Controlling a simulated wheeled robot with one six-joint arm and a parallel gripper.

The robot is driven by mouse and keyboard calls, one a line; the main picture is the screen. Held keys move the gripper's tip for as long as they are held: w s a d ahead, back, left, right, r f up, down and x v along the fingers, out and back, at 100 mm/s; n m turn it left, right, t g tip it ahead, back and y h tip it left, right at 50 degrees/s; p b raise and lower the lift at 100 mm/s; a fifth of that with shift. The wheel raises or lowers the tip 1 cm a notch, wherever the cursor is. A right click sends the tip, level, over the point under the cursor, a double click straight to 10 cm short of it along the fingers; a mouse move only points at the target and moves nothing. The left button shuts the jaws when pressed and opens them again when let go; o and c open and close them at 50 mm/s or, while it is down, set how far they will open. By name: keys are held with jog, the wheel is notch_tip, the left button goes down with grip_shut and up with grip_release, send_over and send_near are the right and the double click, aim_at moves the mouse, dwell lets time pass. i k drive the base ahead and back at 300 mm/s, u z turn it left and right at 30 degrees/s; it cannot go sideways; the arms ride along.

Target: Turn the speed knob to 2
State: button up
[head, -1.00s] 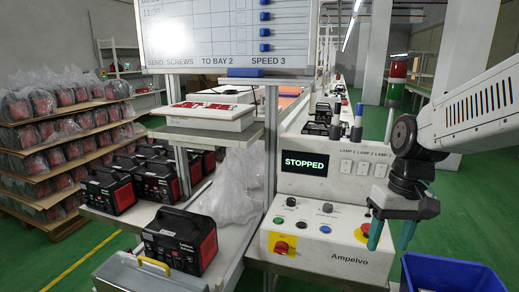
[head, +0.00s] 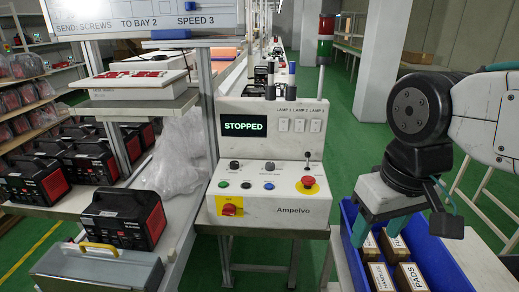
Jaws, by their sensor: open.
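The control panel (head: 275,195), marked Ampelvo, stands in the middle of the head view. Two small round knobs sit on its sloped top: a dark left knob (head: 234,166) and a greyer right knob (head: 270,166). Their labels and settings are too small to read, so I cannot tell which is the speed knob. The display (head: 244,126) reads STOPPED. My gripper (head: 380,229) is right of the panel, pointing down over the blue bin, with its teal fingers apart and nothing seen between them. It is clear of both knobs.
Green, black and blue buttons (head: 246,185), a red mushroom button (head: 308,181), a lever (head: 308,158) and a red rotary switch (head: 229,208) share the panel. The blue bin (head: 352,262) holds labelled boxes. A whiteboard (head: 120,14) reads SPEED 3. Black-and-red units (head: 120,220) stand left.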

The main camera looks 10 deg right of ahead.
aim_at(235, 164)
jog(key=k, duration=1.3)
jog(key=u, duration=0.55)
jog(key=i, duration=1.5)
jog(key=z, duration=0.55)
